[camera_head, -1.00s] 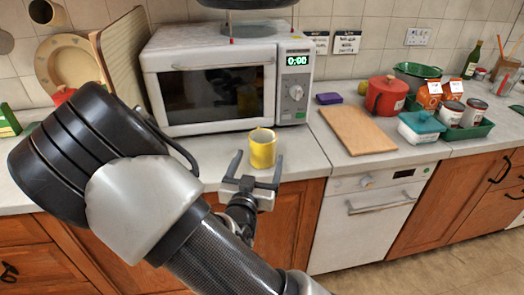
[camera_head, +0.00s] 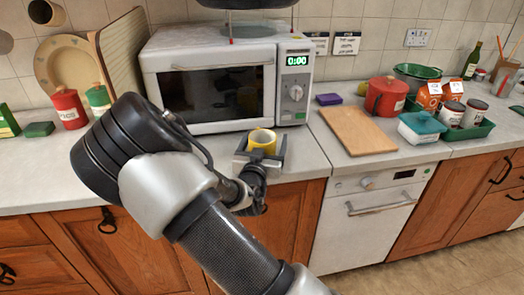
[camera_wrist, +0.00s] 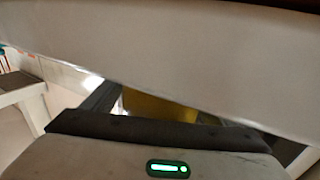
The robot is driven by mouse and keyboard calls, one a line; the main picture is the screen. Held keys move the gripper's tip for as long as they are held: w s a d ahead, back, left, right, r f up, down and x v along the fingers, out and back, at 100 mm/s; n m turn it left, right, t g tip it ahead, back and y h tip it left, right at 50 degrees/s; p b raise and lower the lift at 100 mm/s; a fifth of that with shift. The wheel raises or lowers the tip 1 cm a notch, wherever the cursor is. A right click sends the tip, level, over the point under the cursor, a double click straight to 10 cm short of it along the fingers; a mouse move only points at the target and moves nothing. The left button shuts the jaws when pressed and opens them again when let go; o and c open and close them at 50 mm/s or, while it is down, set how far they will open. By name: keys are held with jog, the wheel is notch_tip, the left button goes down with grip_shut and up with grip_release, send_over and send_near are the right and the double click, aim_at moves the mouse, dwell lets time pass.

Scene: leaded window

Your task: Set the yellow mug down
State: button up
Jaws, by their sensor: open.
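The yellow mug (camera_head: 262,139) stands upright on the worktop (camera_head: 308,158) in front of the microwave. My gripper (camera_head: 261,150) is open at the mug in the head view, with a finger on either side of it. The gripper hides the mug's lower part, and I cannot tell whether the fingers touch it. In the wrist view, a patch of the yellow mug (camera_wrist: 150,105) shows beyond the dark edge of my gripper; the rest of it is hidden.
The white microwave (camera_head: 215,82) stands close behind the mug. A wooden board (camera_head: 357,130) lies to the right, with a teal-lidded box (camera_head: 421,124) and a red pot (camera_head: 386,95) beyond. Red (camera_head: 68,107) and green (camera_head: 97,98) canisters stand at the left. Some worktop right of the mug is clear.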

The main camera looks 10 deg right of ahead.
jog(key=c, duration=1.5)
